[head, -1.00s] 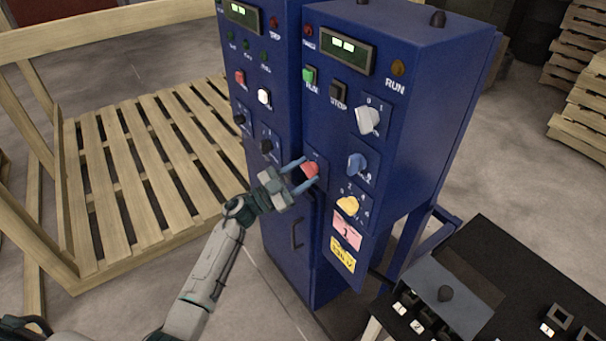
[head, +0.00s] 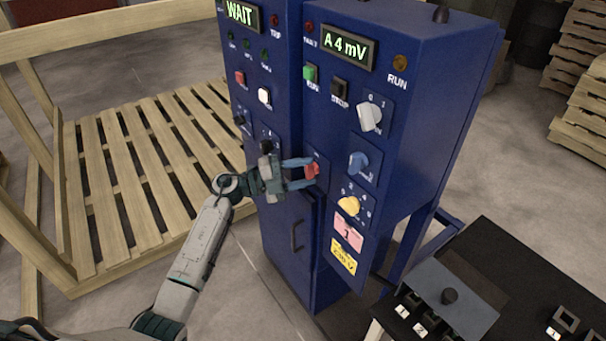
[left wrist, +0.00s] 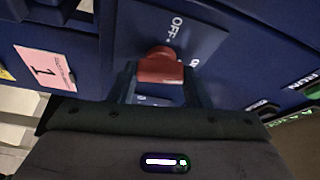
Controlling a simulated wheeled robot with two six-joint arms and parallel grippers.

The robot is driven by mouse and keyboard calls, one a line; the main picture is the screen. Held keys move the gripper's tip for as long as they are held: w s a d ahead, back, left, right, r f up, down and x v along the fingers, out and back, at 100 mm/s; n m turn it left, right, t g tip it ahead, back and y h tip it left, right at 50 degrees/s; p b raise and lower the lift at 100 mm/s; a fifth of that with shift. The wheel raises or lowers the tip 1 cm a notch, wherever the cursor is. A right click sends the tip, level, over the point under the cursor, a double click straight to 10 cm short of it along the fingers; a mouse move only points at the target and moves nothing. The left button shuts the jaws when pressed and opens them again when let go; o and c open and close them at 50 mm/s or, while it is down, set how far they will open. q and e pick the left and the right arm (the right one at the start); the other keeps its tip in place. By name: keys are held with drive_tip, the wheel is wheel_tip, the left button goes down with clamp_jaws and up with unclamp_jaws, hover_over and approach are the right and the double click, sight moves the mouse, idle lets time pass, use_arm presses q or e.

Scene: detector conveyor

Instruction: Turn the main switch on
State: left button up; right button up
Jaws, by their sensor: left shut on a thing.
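The main switch (head: 312,170) is a red knob on the front of the blue cabinet (head: 410,120). In the left wrist view the red knob (left wrist: 160,68) sits on a plate with an OFF mark above it and another mark, partly hidden, to its right. My left gripper (head: 308,172) is shut on the red knob, one finger on each side. The displays are lit: the left one (head: 241,14) reads WAIT and the right one (head: 348,47) reads A 4 mV. My right gripper is not in view.
White (head: 369,117), blue (head: 357,163) and yellow (head: 349,206) knobs are on the panel right of the switch. A black control desk (head: 510,265) stands at the lower right. Wooden pallets (head: 140,180) lie at the left.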

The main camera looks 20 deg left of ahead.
use_arm(q)
drive_tip(key=shift+m+g+y, duration=0.3)
drive_tip(key=shift+m+g, duration=0.1)
drive_tip(key=shift+m, duration=0.8)
drive_tip(key=o, duration=1)
drive_tip(key=b+v, duration=0.4)
drive_tip(key=v, duration=0.6)
drive_tip(key=shift+s+a+r, duration=0.1)
drive_tip(key=shift+s+a, duration=0.15)
drive_tip(key=shift+a, duration=0.1)
